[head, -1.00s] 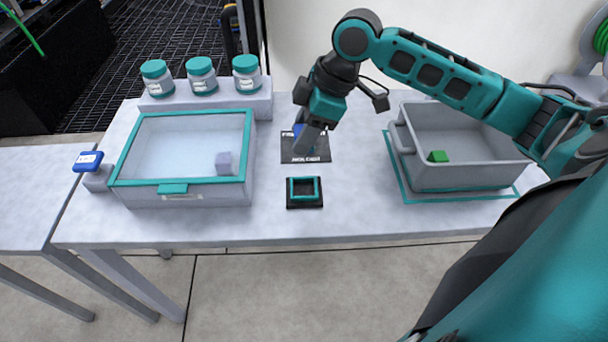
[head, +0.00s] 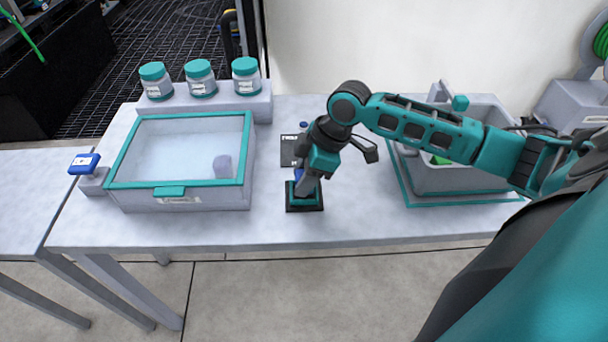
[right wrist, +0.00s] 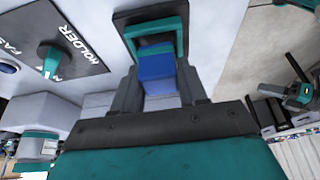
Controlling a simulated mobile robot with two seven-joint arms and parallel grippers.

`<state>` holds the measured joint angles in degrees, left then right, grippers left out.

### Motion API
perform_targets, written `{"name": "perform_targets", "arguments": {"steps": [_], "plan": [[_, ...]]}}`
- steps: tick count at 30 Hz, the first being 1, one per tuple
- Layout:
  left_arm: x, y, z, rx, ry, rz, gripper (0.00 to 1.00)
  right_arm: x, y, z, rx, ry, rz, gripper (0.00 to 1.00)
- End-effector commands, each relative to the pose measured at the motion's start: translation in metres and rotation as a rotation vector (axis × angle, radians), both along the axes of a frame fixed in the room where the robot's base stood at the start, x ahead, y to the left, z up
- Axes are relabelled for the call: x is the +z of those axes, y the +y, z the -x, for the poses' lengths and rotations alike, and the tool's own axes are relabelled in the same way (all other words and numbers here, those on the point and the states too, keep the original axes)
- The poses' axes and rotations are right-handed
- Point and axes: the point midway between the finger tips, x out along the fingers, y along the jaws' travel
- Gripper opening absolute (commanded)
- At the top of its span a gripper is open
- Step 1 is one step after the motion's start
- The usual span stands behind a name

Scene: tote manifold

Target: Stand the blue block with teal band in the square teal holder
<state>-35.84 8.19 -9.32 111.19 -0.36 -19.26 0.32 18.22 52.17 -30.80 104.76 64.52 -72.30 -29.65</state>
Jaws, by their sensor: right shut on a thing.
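My right gripper (head: 301,193) is over the square teal holder (head: 312,207) at the table's front middle, pointing down. It is shut on the blue block (head: 299,174), mostly hidden by the fingers in the head view. In the right wrist view the block (right wrist: 156,72) sits between the fingers, its teal band (right wrist: 156,49) at the far end. There the band end lies against the opening of the holder (right wrist: 128,27); I cannot tell how deep it is in. My left gripper is not in view.
A lidded clear-topped box (head: 150,196) stands left of the holder. A dark labelled plate (head: 288,150) lies behind it, partly hidden by my arm. Jars (head: 201,78) stand on a back ledge.

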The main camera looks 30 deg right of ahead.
Motion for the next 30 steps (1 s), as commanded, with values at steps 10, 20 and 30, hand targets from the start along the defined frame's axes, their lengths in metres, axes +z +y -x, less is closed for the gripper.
{"name": "perform_targets", "arguments": {"steps": [10,20,30], "plan": [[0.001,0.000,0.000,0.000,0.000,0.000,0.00,-0.008,0.001,0.000,-0.001,0.001,-0.002,0.12],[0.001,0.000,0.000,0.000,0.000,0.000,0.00,-0.012,0.000,0.000,0.000,0.001,0.000,0.53],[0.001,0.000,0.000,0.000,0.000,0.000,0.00,-0.011,0.000,0.000,0.000,0.000,0.000,0.68]]}}
